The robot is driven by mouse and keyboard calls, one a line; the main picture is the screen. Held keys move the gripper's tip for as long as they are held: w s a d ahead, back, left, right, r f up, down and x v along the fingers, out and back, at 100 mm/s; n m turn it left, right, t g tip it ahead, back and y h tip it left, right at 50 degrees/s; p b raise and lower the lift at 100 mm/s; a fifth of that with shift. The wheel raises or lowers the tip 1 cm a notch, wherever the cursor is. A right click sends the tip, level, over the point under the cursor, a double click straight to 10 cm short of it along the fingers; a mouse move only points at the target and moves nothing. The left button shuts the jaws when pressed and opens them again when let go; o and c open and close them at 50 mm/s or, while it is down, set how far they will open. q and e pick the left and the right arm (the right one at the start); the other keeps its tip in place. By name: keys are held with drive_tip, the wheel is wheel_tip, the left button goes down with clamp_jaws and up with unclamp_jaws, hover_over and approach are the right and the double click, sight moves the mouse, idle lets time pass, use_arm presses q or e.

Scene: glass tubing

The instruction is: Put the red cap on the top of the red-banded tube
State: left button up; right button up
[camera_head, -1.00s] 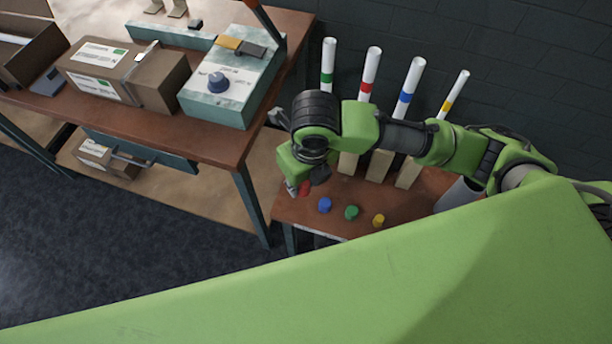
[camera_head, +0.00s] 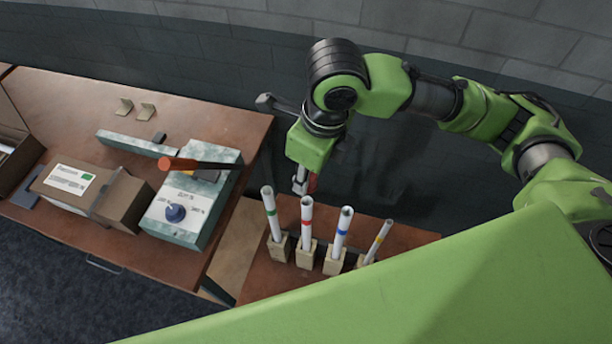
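My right gripper (camera_head: 306,186) comes in from the right and points down. It appears shut on the red cap (camera_head: 313,182), which shows as a small red patch at the fingers. The red-banded tube (camera_head: 306,212) is white and open-topped and stands upright in a wooden block. The gripper and cap appear just above or behind its top in this view; I cannot tell the exact distance or alignment. My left gripper is not in view.
A green-banded tube (camera_head: 271,216) stands to the left, and a blue-banded tube (camera_head: 340,231) and a yellow-banded tube (camera_head: 377,242) to the right.

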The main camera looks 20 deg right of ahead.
sight(306, 201)
drive_tip(key=shift+r, duration=0.15)
drive_tip(key=shift+s+a+f+b, duration=0.15)
drive_tip(key=shift+f+b, duration=0.8)
drive_tip(key=shift+b, duration=0.2)
wheel_tip(306, 201, down, 2)
drive_tip(key=b, duration=0.2)
drive_tip(key=shift+f+b, duration=0.2)
drive_tip(key=shift+b, duration=0.1)
drive_tip(key=shift+f+b, duration=0.4)
drive_tip(key=shift+f, duration=0.6)
drive_tip(key=shift+p, duration=0.5)
drive_tip(key=shift+f+b, duration=0.35)
drive_tip(key=shift+f, duration=0.9)
idle(0.6)
